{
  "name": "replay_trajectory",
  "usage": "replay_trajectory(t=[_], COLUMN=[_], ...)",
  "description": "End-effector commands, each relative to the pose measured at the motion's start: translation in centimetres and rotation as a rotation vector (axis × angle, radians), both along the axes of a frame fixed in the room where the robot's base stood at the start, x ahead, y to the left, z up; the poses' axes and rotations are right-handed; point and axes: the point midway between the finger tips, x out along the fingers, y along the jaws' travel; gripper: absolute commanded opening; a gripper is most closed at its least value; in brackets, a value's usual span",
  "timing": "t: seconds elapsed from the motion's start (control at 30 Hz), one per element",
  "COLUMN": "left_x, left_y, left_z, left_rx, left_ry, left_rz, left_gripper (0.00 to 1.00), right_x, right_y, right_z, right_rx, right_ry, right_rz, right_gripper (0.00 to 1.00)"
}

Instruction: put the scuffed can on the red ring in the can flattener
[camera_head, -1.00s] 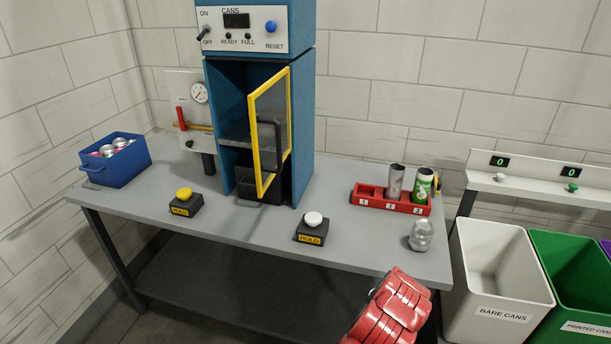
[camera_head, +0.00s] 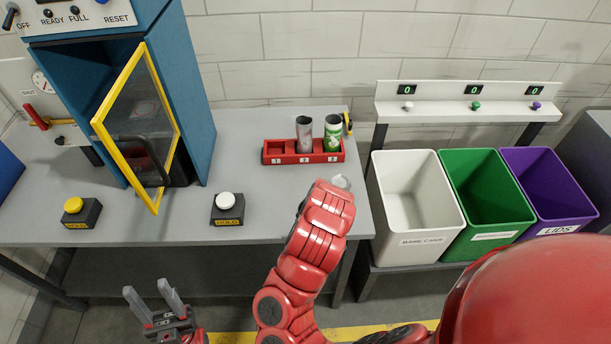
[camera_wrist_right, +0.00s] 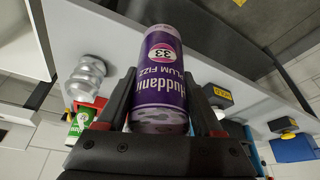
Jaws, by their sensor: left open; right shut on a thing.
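My right gripper (camera_wrist_right: 158,112) is shut on a purple can (camera_wrist_right: 165,65) marked "Plum Fizz", with grey, patchy marks near its end by the palm. I take it for the scuffed can. In the head view my right arm hides this gripper and can. My left gripper (camera_head: 152,304) is open and empty, low in front of the table.
The blue cabinet (camera_head: 200,110) has its yellow-framed door (camera_head: 172,90) ajar. A red rack (camera_head: 278,158) holds a greyish can (camera_head: 304,135) and a green can (camera_head: 333,135). A bare can (camera_head: 341,182) stands partly behind my arm. Two button boxes (camera_head: 227,212) sit near the front edge.

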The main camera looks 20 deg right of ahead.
Motion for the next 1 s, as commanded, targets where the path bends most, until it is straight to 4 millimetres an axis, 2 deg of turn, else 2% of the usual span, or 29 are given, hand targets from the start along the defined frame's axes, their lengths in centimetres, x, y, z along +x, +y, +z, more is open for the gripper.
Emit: replay_trajectory(t=[0.07,0.17,0.4,0.6,0.73,0.93,1.0], left_x=[0.0,0.0,0.0,0.0,0.0,0.0,0.0], left_y=[0.0,0.0,0.0,0.0,0.0,0.0,0.0], left_z=[-0.1,-1.4,-2.4,-3.9,-4.7,-5.3,-4.5], left_rx=[0.000,0.000,0.000,0.000,0.000,0.000,0.000], left_ry=[0.001,0.001,0.001,0.001,0.001,0.001,0.001], left_rz=[0.000,0.000,0.000,0.000,0.000,0.000,0.000], left_gripper=[0.50,0.50,0.50,0.50,0.50,0.50,0.50], right_x=[0.3,2.0,7.7,12.2,14.0,15.0,15.0], right_y=[-0.2,-0.8,-2.8,-4.1,-4.5,-4.8,-4.8], right_z=[0.0,-0.5,-0.9,-1.5,-1.5,-1.6,-2.2], right_rx=[-0.001,0.000,-0.006,-0.007,-0.005,-0.002,0.001], right_ry=[0.000,-0.005,0.000,-0.001,-0.005,-0.001,0.002], right_rz=[0.002,0.000,0.001,0.002,0.004,0.002,0.002], right_gripper=[0.17,0.17,0.17,0.17,0.17,0.17,0.17])
